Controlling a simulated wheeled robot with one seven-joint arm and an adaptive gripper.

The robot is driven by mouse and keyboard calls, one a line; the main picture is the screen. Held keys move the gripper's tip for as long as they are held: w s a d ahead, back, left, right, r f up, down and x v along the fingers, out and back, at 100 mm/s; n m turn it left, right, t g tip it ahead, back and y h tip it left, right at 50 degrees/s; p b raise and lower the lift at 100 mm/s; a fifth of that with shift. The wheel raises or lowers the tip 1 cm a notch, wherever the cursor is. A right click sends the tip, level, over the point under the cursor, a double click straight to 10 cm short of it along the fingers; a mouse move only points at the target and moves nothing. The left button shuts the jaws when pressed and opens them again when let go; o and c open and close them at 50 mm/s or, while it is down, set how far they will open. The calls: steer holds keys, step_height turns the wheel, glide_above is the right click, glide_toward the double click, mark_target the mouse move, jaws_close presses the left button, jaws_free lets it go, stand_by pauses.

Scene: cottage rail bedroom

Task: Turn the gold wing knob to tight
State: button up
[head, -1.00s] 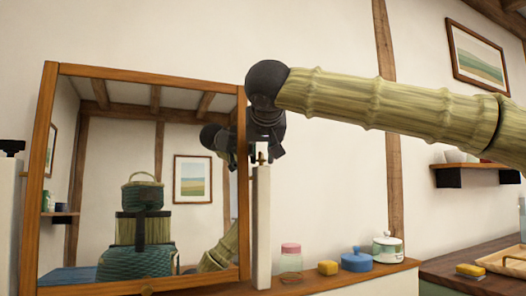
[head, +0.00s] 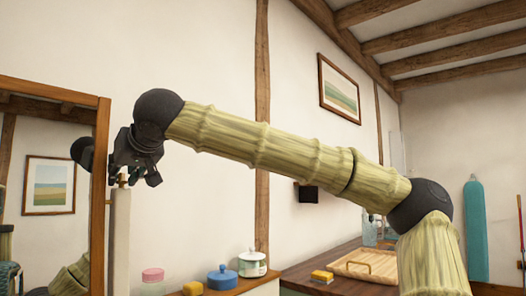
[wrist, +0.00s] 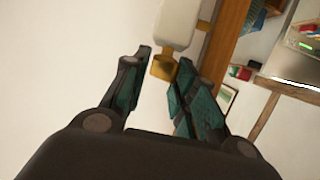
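The gold wing knob (wrist: 163,68) is at the end of a white post (wrist: 178,22) and shows in the gap between my fingertips in the wrist view. In the head view the knob (head: 123,179) is small and partly hidden by my gripper, at the top of the upright post (head: 119,235). My gripper (head: 138,178) is at the post's top, pointing down. Its fingers are open, one on each side of the knob in the wrist view; the right finger appears very close to it. I cannot tell whether it touches.
A wood-framed mirror (head: 100,190) stands just left of the post. On the ledge to the right are a pink-lidded jar (head: 152,280), a yellow block (head: 192,288), a blue pot (head: 221,278) and a white lidded pot (head: 252,264).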

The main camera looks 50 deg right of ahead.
steer(key=shift+d+r+n+y+p, duration=0.15)
steer(key=shift+n+y+p, duration=0.4)
steer(key=shift+p, duration=0.45)
steer(key=shift+d+r+n+y+p, duration=0.1)
steer(key=shift+n+y+p, duration=0.45)
steer(key=shift+p, duration=0.4)
steer(key=n+y+p, duration=0.2)
steer(key=y+p, duration=0.1)
steer(key=p, duration=0.5)
steer(key=shift+d+n, duration=0.1)
steer(key=shift+n, duration=0.2)
steer(key=n+g+y+p, duration=0.2)
steer(key=n+y+p, duration=0.2)
steer(key=p, duration=1.2)
steer(key=shift+w+d+y, duration=0.1)
steer(key=shift+d+y, duration=0.05)
steer(key=shift+y, duration=0.15)
